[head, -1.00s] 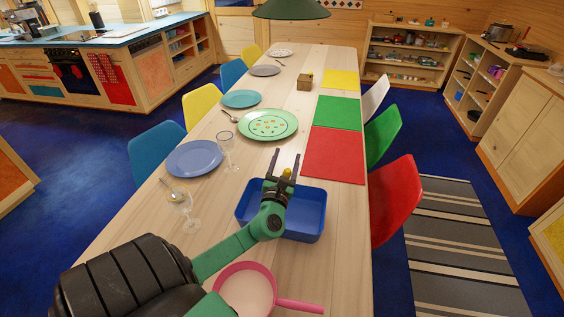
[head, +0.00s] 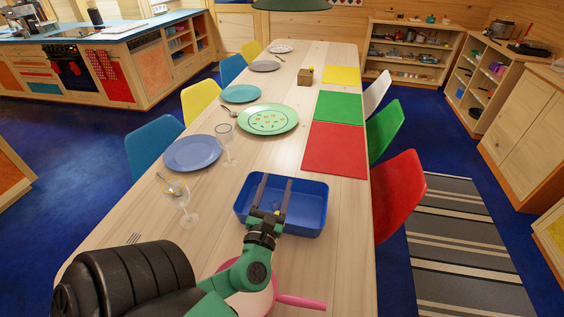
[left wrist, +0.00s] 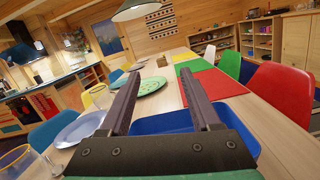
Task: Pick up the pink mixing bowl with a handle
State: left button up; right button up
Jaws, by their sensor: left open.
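The pink mixing bowl (head: 262,300) with its handle (head: 302,302) sits at the near end of the table in the head view. My left arm covers much of the bowl; the handle sticks out to the right. The bowl does not show in the left wrist view. My left gripper (head: 273,194) is open and empty, over the blue bin and beyond the bowl. Its two fingers also show in the left wrist view (left wrist: 163,96), pointing along the table. My right gripper is not in view.
The blue bin (head: 318,205) stands just beyond the bowl. Wine glasses (head: 184,203) and a blue plate (head: 192,154) are to the left. A green plate (head: 268,119) and a red placemat (head: 335,150) lie farther off. A red chair (head: 400,195) is at the right.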

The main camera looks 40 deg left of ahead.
aim_at(259, 304)
jog(key=k+l, duration=1.1)
jog(key=k, duration=0.2)
